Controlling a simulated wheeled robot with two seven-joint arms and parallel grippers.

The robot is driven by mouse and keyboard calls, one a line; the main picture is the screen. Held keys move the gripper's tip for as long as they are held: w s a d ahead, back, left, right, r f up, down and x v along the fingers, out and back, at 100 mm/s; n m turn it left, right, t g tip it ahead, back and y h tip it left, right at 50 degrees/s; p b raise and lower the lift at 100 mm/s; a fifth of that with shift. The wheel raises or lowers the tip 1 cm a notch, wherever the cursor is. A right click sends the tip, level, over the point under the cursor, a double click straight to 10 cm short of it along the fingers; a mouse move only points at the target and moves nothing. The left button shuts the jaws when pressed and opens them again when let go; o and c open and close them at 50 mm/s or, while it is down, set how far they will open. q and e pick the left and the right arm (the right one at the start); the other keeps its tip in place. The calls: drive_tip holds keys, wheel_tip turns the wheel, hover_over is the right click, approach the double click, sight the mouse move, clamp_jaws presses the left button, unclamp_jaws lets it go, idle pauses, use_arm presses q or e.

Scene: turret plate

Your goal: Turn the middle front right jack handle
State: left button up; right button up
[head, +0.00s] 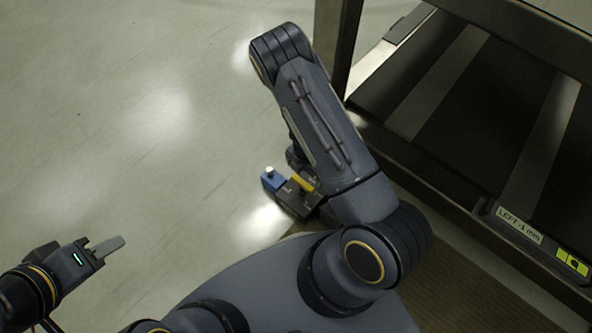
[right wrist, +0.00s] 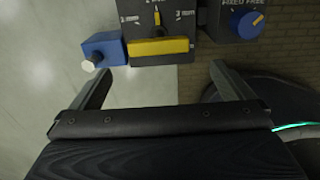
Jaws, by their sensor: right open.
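The jack handle is a yellow bar (right wrist: 158,48) on a dark block with a dial scale marked "3 mm" on each side. It lies ahead of my right gripper (right wrist: 162,82), which is open, with its fingers to the left and right of the bar's line and nothing between them. In the head view the yellow bar (head: 302,183) shows beside my right arm, which hides much of the unit and the right gripper. My left gripper (head: 106,247) is at the lower left, away from the jack; I cannot tell its opening.
A blue block (right wrist: 103,49) with a white knob adjoins the dial block on the left. A blue round knob (right wrist: 248,23) marked "FIXED FREE" is on the right. A dark metal frame (head: 450,180) with a "LEFT -1 mm" label (head: 519,225) fills the right. Floor at left is clear.

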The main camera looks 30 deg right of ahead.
sight(303, 182)
drive_tip(key=shift+w+f, duration=0.15)
drive_tip(key=shift+f, duration=0.2)
drive_tip(key=shift+f+b, duration=0.35)
wheel_tip(303, 182, down, 7)
drive_tip(key=b, duration=0.4)
drive_tip(key=shift+r, duration=0.15)
drive_tip(key=shift+c, duration=0.3)
